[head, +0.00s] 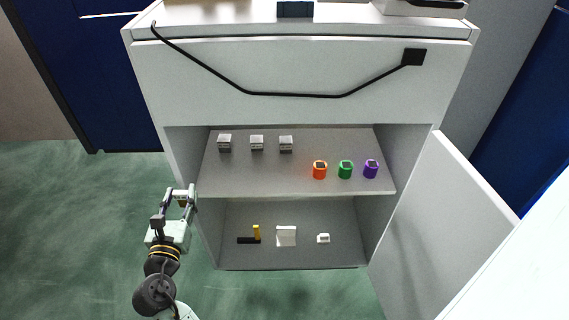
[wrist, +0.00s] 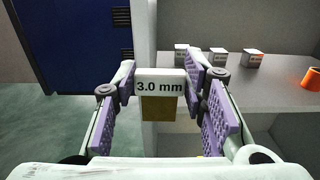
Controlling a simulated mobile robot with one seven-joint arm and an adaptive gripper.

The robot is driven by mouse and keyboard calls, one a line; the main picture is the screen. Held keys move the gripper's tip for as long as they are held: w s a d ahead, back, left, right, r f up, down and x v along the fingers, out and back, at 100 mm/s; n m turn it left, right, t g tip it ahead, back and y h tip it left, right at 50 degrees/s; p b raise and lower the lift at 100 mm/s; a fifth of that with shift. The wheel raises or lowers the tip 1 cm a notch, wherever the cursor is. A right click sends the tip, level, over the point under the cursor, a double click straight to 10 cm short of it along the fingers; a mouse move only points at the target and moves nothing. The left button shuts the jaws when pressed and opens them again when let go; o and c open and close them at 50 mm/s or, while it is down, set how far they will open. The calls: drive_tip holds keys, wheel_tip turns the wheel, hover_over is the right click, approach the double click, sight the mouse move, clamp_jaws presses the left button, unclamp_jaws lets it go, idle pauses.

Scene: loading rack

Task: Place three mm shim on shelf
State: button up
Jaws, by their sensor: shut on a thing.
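The three mm shim (wrist: 160,88) is in the wrist view, a white block marked "3.0 mm" with a brownish-gold lower part. My gripper (wrist: 162,90) is shut on it, with a purple pad on each side. In the head view my gripper (head: 181,196) is at the left, outside the cabinet beside its left wall, near the level of the shelf's front edge. The shelf (head: 270,176) is the cabinet's grey upper board. Three small grey-white blocks stand in a row on its left and middle part, the middle one (head: 257,143) among them.
An orange (head: 320,170), a green (head: 345,170) and a purple holder (head: 371,169) stand at the shelf's right. A yellow-black item (head: 251,236) and white pieces are on the lower level. The cabinet door (head: 440,225) stands open at right. The shelf's front left is clear.

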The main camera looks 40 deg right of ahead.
drive_tip(key=shift+s+d+r, duration=0.1)
drive_tip(key=shift+d+r, duration=0.15)
drive_tip(key=shift+r, duration=0.05)
drive_tip(key=shift+d, duration=0.15)
drive_tip(key=shift+w+d+f+p, duration=0.2)
drive_tip(key=shift+w+d+f, duration=0.6)
drive_tip(key=shift+w+d, duration=1)
drive_tip(key=shift+w+d+f+p, duration=0.25)
drive_tip(key=shift+w+d+f, duration=0.65)
drive_tip(key=shift+d, duration=1.75)
drive_tip(key=shift+w+d+f+p, duration=0.2)
drive_tip(key=shift+w+d+f, duration=0.55)
drive_tip(key=shift+w+d, duration=1.05)
drive_tip(key=shift+s+d+f, duration=0.1)
drive_tip(key=shift+s+d, duration=0.3)
drive_tip(key=shift+f, duration=0.15)
drive_tip(key=o, duration=1.2)
drive_tip(key=shift+c, duration=0.2)
